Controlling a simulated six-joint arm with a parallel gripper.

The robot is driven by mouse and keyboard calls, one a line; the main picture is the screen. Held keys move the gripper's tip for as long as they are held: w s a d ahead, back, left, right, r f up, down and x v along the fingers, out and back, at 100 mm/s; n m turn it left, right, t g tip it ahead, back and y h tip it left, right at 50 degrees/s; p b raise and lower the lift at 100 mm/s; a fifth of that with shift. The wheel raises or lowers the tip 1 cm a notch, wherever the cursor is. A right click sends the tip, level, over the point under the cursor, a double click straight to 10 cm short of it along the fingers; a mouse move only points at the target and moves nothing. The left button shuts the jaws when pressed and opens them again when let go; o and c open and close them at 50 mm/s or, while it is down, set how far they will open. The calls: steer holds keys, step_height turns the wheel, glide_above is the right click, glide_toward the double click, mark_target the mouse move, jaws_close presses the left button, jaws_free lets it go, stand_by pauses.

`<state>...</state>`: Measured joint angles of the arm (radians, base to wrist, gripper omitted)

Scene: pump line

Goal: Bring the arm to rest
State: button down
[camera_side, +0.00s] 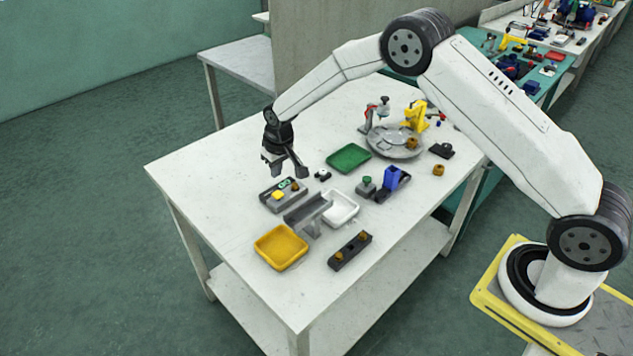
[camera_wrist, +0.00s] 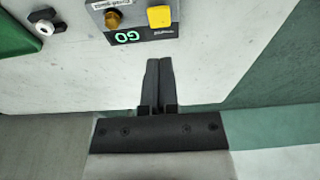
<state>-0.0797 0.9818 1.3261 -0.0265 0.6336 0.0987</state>
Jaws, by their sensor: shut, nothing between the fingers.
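My gripper (camera_side: 285,166) hangs over the far left part of the white table (camera_side: 190,165), above and just behind a small grey control box (camera_side: 284,195). In the wrist view my gripper (camera_wrist: 158,62) has its two dark fingers together, with nothing between them. The control box (camera_wrist: 130,20) shows there at the top, with a yellow button, a brass-coloured knob and a lit green "GO" display. The fingers are apart from the box. My arm reaches across the table from the lower right.
Near the gripper are a small black-and-white part (camera_side: 323,175), a green tray (camera_side: 349,158), a grey chute (camera_side: 308,211), a white tray (camera_side: 341,208) and a yellow tray (camera_side: 281,247). A round grey plate (camera_side: 385,143) stands farther right. The table's left corner is bare.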

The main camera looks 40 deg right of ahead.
steer(key=s+d+r, duration=0.1)
steer(key=s+r, duration=0.2)
steer(key=s, duration=0.7)
steer(key=s+d+r, duration=0.2)
steer(key=s+r, duration=0.2)
steer(key=s, duration=0.6)
steer(key=s+d+r, duration=0.1)
steer(key=s+r, duration=0.2)
steer(key=s, duration=0.7)
steer(key=shift+s+d+r, duration=0.2)
steer(key=shift+s, duration=0.05)
